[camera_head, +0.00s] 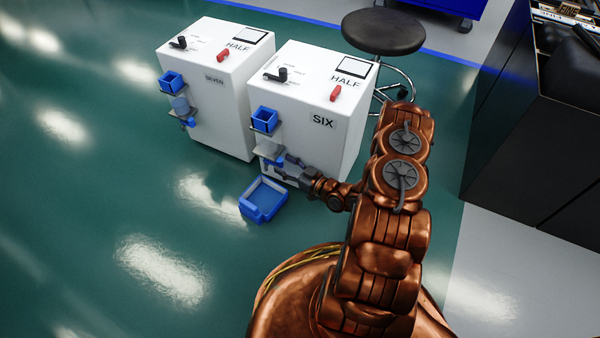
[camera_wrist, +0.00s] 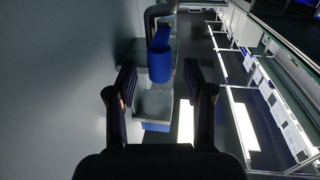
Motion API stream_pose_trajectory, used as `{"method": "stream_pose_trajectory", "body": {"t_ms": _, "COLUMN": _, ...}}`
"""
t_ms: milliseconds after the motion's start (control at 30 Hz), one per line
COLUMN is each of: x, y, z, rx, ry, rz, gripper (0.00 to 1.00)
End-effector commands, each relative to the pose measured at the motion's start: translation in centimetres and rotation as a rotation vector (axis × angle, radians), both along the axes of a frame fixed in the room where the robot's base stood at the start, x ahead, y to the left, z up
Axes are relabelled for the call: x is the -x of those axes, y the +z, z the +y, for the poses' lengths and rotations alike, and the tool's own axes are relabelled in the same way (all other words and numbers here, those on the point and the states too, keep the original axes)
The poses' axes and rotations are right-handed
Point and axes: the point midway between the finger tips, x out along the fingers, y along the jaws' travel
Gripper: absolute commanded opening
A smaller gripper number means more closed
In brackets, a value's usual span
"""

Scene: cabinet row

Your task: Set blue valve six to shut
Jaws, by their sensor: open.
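The white cabinet marked SIX (camera_head: 308,120) stands right of centre, with a blue square cup (camera_head: 265,119) on its front face. Below that cup is the blue valve part, partly hidden by my gripper (camera_head: 285,168). In the wrist view a blue rounded piece (camera_wrist: 160,66), probably the valve handle, lies ahead between my open fingers (camera_wrist: 159,84). I cannot tell whether either finger touches it, nor which setting the valve is at.
A blue tray (camera_head: 264,199) lies on the green floor below cabinet SIX. Cabinet SEVEN (camera_head: 211,90), with similar blue parts, stands to the left. A stool (camera_head: 383,32) is behind, and a dark cabinet (camera_head: 535,125) is at right. The floor at left is clear.

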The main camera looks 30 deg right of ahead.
Motion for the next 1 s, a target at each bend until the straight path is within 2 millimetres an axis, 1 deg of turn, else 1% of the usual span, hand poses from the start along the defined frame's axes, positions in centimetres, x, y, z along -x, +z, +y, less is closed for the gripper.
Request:
{"method": "stream_pose_trajectory", "body": {"t_ms": 800, "x": 8.1, "y": 0.0, "z": -3.8, "rx": -0.001, "ry": -0.004, "rz": -0.002, "gripper": 0.52}}
{"method": "stream_pose_trajectory", "body": {"t_ms": 1000, "x": 9.6, "y": 0.0, "z": -4.5, "rx": 0.000, "ry": -0.003, "rz": 0.000, "gripper": 0.52}}
